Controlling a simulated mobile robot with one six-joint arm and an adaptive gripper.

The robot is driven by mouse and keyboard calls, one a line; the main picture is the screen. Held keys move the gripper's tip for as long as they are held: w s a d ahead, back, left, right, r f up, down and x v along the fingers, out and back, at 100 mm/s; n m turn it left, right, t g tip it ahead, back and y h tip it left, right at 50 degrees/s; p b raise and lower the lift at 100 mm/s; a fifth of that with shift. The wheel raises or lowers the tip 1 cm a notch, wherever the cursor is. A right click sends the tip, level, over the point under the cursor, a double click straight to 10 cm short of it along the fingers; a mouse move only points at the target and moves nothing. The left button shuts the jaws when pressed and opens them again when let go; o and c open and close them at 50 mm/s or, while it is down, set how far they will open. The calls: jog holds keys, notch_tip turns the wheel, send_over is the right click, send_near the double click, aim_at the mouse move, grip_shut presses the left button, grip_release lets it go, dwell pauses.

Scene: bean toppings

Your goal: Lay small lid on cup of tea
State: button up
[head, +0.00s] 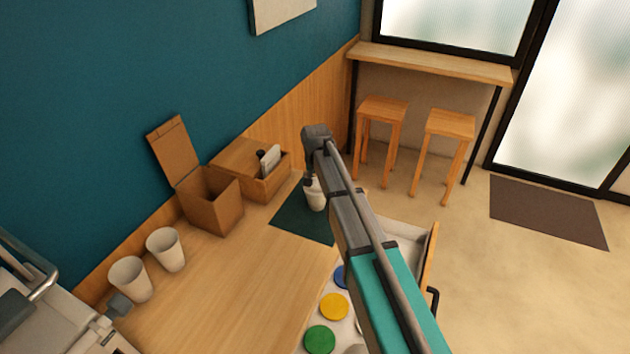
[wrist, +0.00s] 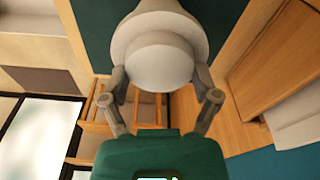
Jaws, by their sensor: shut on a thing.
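A white cup (head: 316,197) stands on a dark green mat (head: 290,222) at the far end of the wooden counter, partly hidden by my arm. My gripper (wrist: 161,78) is shut on a small pale round lid (wrist: 158,62) in the wrist view, one fingertip on each side. Behind the lid shows a wider pale round shape, which looks like the cup (wrist: 160,22). The lid overlaps it in this view; whether they touch I cannot tell. In the head view the lid is hard to make out and my gripper (head: 310,180) is just by the cup's top.
An open drawer (head: 428,262) holds blue (head: 341,277), yellow (head: 334,306) and green (head: 320,339) discs. An open cardboard box (head: 212,205) and a wooden box (head: 262,180) stand left of the mat. Two empty cups (head: 130,279) (head: 166,249) stand near the wall. The middle counter is clear.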

jog(key=shift+f+b, duration=0.45)
dwell(1.1)
jog(key=o, duration=0.5)
dwell(0.4)
jog(key=shift+r, duration=0.1)
jog(key=shift+s+r+p, duration=0.1)
jog(key=shift+r+p, duration=3.35)
jog(key=shift+p, duration=0.1)
jog(key=shift+n+g, duration=0.7)
jog(key=shift+n, duration=0.2)
jog(key=s+d, duration=0.7)
jog(key=s, duration=0.1)
jog(key=s+d, duration=0.8)
jog(key=s, duration=0.1)
jog(key=s+d, duration=0.7)
jog(key=s, duration=0.2)
jog(key=shift+d+f, duration=0.1)
jog(key=shift+d, duration=0.1)
